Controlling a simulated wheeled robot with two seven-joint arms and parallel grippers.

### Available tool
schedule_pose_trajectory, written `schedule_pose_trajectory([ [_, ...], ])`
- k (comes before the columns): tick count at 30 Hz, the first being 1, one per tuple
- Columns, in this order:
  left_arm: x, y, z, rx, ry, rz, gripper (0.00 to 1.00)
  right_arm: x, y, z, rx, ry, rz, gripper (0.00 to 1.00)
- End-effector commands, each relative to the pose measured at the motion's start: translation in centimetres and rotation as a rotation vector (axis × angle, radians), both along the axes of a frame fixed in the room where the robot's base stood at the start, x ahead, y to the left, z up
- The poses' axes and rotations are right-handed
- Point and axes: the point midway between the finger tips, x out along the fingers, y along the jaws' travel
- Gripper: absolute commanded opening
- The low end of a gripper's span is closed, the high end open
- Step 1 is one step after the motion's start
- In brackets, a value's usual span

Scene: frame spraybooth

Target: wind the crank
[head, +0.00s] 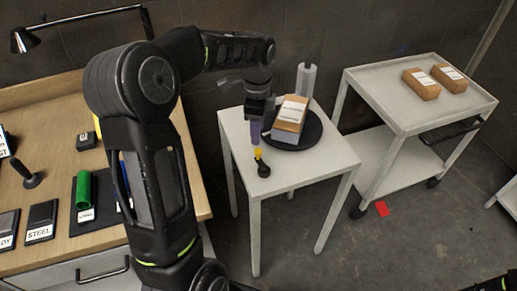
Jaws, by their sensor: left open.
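The crank (263,168) is a small black arm with a yellow knob (258,152), at the front of a white table (310,168). Behind it is a round black turntable (312,130) that carries a brown box with white labels (291,113). My left gripper (256,140) points down just above the yellow knob. It is open, and a purple part shows at its fingers. Whether the fingers touch the knob I cannot tell. My left forearm and wrist hide part of the scene to the left. My right gripper is not in view.
A white upright post (305,80) stands behind the turntable. A white cart (385,88) with two brown boxes is at right. A red patch (382,209) lies on the floor.

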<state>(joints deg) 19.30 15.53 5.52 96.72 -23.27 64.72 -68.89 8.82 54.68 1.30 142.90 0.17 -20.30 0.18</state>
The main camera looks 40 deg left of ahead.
Motion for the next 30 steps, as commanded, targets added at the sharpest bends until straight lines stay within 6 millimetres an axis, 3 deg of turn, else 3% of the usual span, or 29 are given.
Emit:
schedule_pose_trajectory([
  [4,0.0,0.0,0.0,0.000,-0.002,-0.132,0.43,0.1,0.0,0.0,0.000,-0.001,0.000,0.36],
  [17,0.0,0.0,-0.4,0.000,0.001,-0.144,0.43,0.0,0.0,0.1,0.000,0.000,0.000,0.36],
  [30,0.0,0.0,-6.2,-0.001,0.003,-0.143,0.43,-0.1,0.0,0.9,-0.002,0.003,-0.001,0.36],
])
